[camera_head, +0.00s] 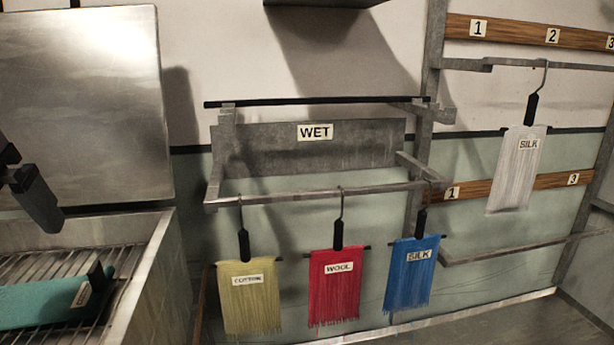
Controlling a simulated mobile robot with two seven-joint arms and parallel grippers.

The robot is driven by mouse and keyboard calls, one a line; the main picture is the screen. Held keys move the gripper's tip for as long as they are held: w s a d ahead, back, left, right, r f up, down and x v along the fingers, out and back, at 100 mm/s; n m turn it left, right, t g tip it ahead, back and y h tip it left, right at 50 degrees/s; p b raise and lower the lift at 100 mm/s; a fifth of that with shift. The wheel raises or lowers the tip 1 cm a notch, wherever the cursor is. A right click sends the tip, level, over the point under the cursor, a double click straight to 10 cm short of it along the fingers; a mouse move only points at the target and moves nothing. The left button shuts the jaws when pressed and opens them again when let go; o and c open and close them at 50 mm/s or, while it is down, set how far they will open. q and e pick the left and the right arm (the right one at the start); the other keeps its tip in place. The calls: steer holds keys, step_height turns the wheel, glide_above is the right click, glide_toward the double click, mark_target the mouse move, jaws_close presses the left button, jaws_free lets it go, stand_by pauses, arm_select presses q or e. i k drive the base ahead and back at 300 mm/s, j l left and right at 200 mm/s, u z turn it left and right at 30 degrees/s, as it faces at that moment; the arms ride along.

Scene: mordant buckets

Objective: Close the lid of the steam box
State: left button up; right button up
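The steam box (158,262) is a metal box at the lower left, cut off by the picture's edges. Its lid (85,100) is a flat metal panel standing upright at the back, so the box is open. A teal piece (40,304) with a small label and a black handle lies on the wire rack (112,262) inside. My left gripper (36,200) comes in at the left edge, dark and partly cut off. It appears in front of the lid's lower left part, above the rack, with nothing visible in it. Its finger opening is unclear. My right gripper is out of view.
Right of the box a wall rack marked WET (315,132) holds yellow cotton (250,297), red wool (334,287) and blue silk (412,274) skeins on hooks. A white silk skein (516,170) hangs from a numbered rack farther right.

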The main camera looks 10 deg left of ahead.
mark_target(82, 97)
steer(key=k, duration=0.95)
